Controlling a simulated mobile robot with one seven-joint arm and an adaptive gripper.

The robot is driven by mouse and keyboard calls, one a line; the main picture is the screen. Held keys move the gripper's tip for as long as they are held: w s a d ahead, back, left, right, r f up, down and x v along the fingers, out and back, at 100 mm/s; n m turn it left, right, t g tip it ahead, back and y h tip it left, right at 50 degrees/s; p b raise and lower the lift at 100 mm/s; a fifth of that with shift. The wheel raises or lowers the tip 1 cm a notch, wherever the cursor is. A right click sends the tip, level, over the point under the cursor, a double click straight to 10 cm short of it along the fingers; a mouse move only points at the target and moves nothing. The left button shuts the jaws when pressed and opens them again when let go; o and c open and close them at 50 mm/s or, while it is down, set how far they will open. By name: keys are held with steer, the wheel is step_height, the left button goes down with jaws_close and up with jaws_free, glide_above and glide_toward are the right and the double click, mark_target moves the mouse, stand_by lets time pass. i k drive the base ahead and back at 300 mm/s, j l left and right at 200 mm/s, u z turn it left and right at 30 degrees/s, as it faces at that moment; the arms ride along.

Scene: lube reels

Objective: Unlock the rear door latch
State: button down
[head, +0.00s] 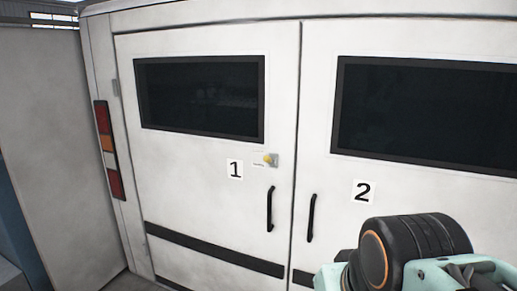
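The white rear doors of a vehicle fill the head view, with a left door (200,200) marked 1 and a right door (335,190) marked 2. Both look shut along the seam between them. A small latch with a yellow knob (268,159) sits on the left door, beside the seam and right of the number 1. A black handle (270,209) is on the left door below the latch. Another black handle (311,218) is on the right door. My arm shows at the lower right, below the number 2. My gripper's fingers are not in view.
Each door has a dark window (201,97) in its upper part. A tail light strip (108,150) is at the vehicle's left edge. A grey panel (50,150) stands at the far left. No loose object shows before the latch.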

mark_target(267, 159)
steer(key=i+j+z, duration=0.1)
steer(key=i, duration=0.45)
steer(key=i+j, duration=0.35)
steer(key=i, duration=0.15)
steer(key=i+j+z, duration=0.15)
steer(key=i, duration=0.4)
steer(key=j, duration=0.1)
